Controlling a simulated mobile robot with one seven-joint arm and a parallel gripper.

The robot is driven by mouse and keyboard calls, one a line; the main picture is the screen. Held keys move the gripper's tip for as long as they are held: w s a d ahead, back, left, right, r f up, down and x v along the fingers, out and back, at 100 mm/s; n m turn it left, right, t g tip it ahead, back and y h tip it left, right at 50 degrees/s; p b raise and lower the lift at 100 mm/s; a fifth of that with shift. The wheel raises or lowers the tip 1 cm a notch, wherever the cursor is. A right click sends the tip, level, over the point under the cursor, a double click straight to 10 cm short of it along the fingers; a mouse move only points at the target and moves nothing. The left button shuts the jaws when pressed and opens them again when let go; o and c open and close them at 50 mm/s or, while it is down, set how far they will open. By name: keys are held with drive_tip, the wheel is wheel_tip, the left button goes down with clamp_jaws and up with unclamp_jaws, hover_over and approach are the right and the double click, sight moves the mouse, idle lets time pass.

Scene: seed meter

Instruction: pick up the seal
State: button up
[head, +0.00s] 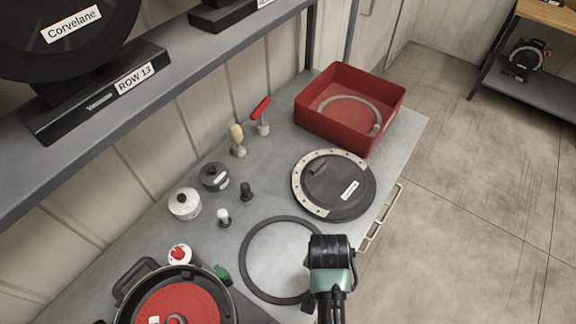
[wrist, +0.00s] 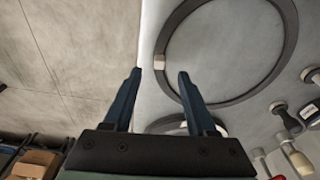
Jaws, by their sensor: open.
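The seal seems to be the thin dark ring (head: 243,258) lying flat on the grey bench. In the wrist view the ring (wrist: 235,98) shows a small pale tab (wrist: 160,62) on its near left side. My gripper (wrist: 160,74) is open and empty, with the tab showing between its fingertips; I cannot tell the height left above it. In the head view my gripper (head: 331,264) covers the ring's right side and hides the tab and fingertips. A lighter grey ring (head: 349,99) lies inside the red bin (head: 350,137).
A dark disc with a pale rim (head: 335,187) lies beyond the ring. Small knobs (head: 246,192), a white canister (head: 184,204) and handled tools (head: 261,115) stand to the left. A large black housing with a red disc (head: 190,302) is at the front left. A shelf (head: 170,85) overhangs the back.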

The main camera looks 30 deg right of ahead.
drive_tip(key=shift+w+d+f+p, duration=0.1)
drive_tip(key=shift+d+f+p, duration=0.1)
drive_tip(key=shift+f, duration=0.65)
drive_tip(key=shift+d+f+p, duration=0.1)
drive_tip(key=shift+f+p, duration=0.15)
drive_tip(key=shift+f, duration=0.65)
drive_tip(key=shift+w+d+f+p, duration=0.1)
drive_tip(key=shift+f+p, duration=0.1)
drive_tip(key=shift+f, duration=0.65)
clamp_jaws()
